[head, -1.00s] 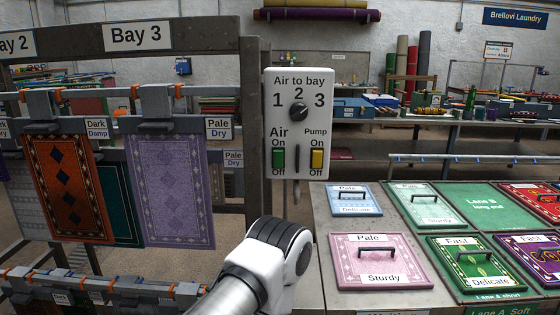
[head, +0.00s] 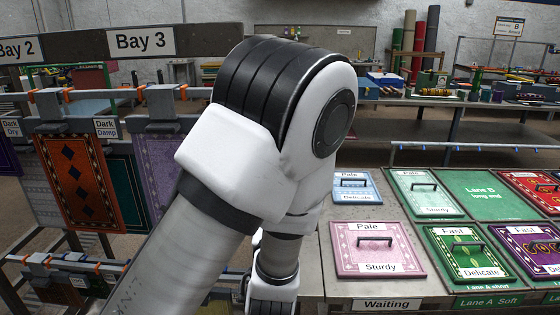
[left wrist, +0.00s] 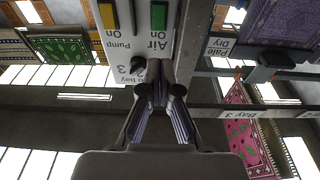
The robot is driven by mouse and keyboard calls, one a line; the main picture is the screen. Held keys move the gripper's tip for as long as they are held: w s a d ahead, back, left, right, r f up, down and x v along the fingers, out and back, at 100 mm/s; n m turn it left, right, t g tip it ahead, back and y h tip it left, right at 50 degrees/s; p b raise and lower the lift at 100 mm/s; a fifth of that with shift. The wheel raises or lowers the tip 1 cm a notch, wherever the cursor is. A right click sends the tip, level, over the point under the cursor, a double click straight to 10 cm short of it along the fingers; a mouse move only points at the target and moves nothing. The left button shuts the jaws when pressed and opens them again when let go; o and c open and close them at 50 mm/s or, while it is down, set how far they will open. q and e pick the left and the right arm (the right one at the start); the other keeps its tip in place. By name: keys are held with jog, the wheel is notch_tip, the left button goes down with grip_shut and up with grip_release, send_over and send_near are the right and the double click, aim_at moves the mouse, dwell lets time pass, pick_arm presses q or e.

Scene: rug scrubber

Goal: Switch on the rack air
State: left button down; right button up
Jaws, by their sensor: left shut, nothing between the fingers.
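The white control panel (left wrist: 157,45) appears upside down in the left wrist view. It carries a green Air switch (left wrist: 130,14), a yellow Pump switch (left wrist: 107,16) and a dark bay selector knob (left wrist: 139,63). The word On shows by each switch; the Off ends are out of frame, so I cannot tell the Air switch's position. My left gripper (left wrist: 160,92) is shut and empty, its fingertips overlapping the panel's lettered end beside the knob. I cannot tell whether they touch it. In the head view my left arm hides the panel. My right gripper is not in view.
The Bay 3 rack (head: 205,44) with hanging rugs (head: 80,180) stands at the left. A table (head: 335,285) with flat rug tiles, such as the pink Pale Sturdy one (head: 378,265), is at the right. Shelves and rolled rugs (head: 419,42) stand behind.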

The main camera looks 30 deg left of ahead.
pick_arm(q)
jog(key=p+x, duration=0.6)
jog(key=x, duration=0.8)
jog(key=shift+d, duration=0.1)
